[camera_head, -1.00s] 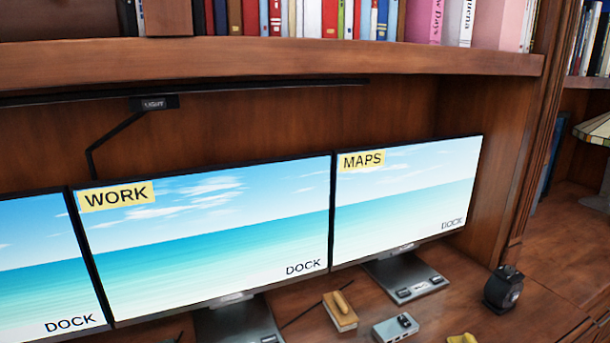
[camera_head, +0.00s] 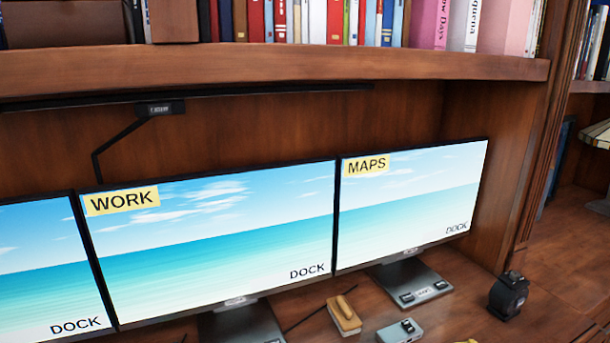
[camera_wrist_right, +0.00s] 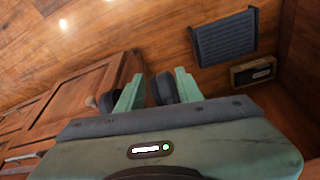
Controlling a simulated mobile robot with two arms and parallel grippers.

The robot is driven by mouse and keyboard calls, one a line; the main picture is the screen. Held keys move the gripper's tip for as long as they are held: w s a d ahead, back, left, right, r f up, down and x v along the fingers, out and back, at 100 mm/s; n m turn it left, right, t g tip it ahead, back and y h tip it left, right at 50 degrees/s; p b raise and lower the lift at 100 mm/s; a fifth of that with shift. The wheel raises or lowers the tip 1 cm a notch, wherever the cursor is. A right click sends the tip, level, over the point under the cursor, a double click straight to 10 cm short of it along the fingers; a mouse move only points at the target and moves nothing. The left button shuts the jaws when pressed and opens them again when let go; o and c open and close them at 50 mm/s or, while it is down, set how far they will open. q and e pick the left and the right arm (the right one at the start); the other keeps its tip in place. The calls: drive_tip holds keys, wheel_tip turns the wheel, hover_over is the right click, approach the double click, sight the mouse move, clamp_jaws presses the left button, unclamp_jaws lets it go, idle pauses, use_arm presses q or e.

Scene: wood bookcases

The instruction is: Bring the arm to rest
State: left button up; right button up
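The fingers point toward wooden panelling and a wood floor, apart from any object. No arm or gripper of mine shows in the head view, and my left gripper is in neither view.
Monitors labelled WORK (camera_head: 220,245) and MAPS (camera_head: 410,215) stand on the desk under a bookshelf (camera_head: 280,72). A yellow-topped block (camera_head: 344,316), a grey box (camera_head: 398,332) and a black device (camera_head: 508,296) sit in front. A dark vent (camera_wrist_right: 225,40) shows in the wrist view.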

wheel_tip(320, 180, down, 13)
drive_tip(key=s+p, duration=0.1)
drive_tip(key=s+d+f+g+p, duration=0.2)
drive_tip(key=s+d+f, duration=0.1)
drive_tip(key=s+f, duration=1.4)
drive_tip(key=shift+s+f, duration=0.4)
drive_tip(key=shift+f, duration=0.3)
